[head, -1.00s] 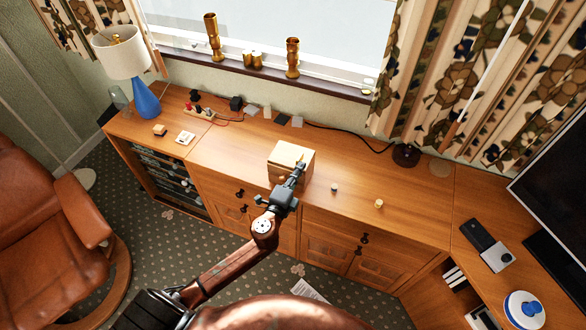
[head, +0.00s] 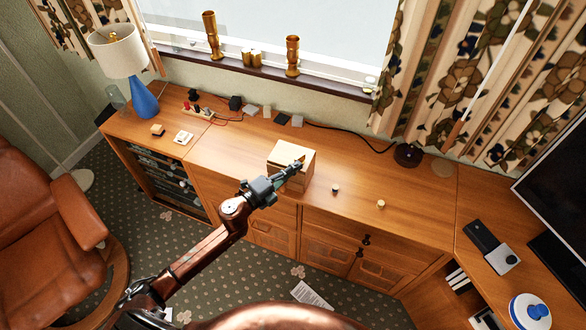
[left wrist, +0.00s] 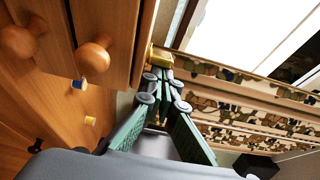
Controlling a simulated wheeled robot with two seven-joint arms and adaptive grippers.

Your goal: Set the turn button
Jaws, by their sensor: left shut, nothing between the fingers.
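A small light-wood box (head: 279,153) stands on the long sideboard in the head view. In the left wrist view its front (left wrist: 110,25) fills the left side, with two round wooden knobs (left wrist: 95,55). A small yellow, brass-like piece (left wrist: 160,57) shows at the box's edge, probably the turn button; its setting is unclear. My left gripper (head: 299,166) is shut and empty, its tips at the box's front right in the head view. In the left wrist view the fingertips (left wrist: 162,76) are close to the yellow piece; contact cannot be told. My right gripper is not in view.
A blue lamp (head: 144,100) stands at the left, a monitor (head: 560,190) at the right.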

